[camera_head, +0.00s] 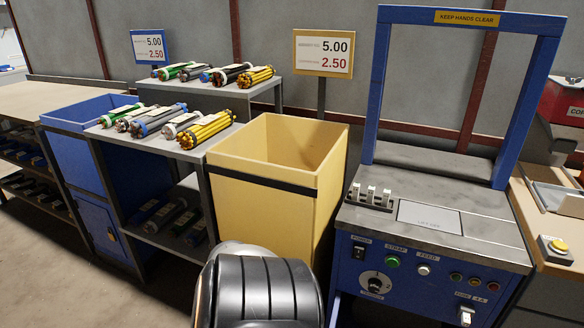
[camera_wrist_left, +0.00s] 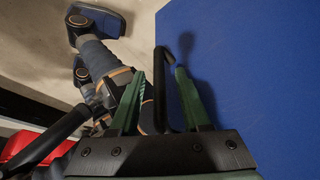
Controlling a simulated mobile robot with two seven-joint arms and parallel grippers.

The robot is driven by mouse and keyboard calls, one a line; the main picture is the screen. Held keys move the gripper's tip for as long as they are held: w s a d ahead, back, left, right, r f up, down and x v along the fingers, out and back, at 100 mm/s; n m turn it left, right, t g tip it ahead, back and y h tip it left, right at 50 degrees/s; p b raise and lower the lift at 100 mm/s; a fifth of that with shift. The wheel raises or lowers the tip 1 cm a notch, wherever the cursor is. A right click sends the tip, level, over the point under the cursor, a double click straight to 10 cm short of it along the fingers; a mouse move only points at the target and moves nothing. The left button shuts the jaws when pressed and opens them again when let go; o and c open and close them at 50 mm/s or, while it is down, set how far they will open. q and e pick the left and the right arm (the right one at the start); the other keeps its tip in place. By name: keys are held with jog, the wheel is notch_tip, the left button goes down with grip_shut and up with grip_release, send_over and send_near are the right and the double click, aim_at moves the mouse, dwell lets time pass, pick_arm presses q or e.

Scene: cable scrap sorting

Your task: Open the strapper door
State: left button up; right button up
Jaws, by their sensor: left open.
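The strapper (camera_head: 431,256) stands at the right in the head view, with a blue arch, a grey top and a blue control front. In the left wrist view a flat blue panel (camera_wrist_left: 265,65), which looks like the door, fills the right side. A black bar handle (camera_wrist_left: 158,88) stands out from it. My left gripper (camera_wrist_left: 160,71) is open, with its green fingers on either side of the handle; I cannot tell whether they touch it. The head view does not show this gripper or the handle. My right gripper is not in view.
A tall yellow bin (camera_head: 262,205) stands just left of the strapper. A table with cable bundles (camera_head: 205,130) and a blue bin (camera_head: 73,150) are further left.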

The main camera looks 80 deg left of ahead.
pick_arm(q)
jog(key=p+v, duration=0.5)
jog(key=v, duration=0.7)
jog(key=shift+r+p, duration=0.15)
jog(key=shift+p, duration=0.25)
jog(key=shift+s, duration=0.15)
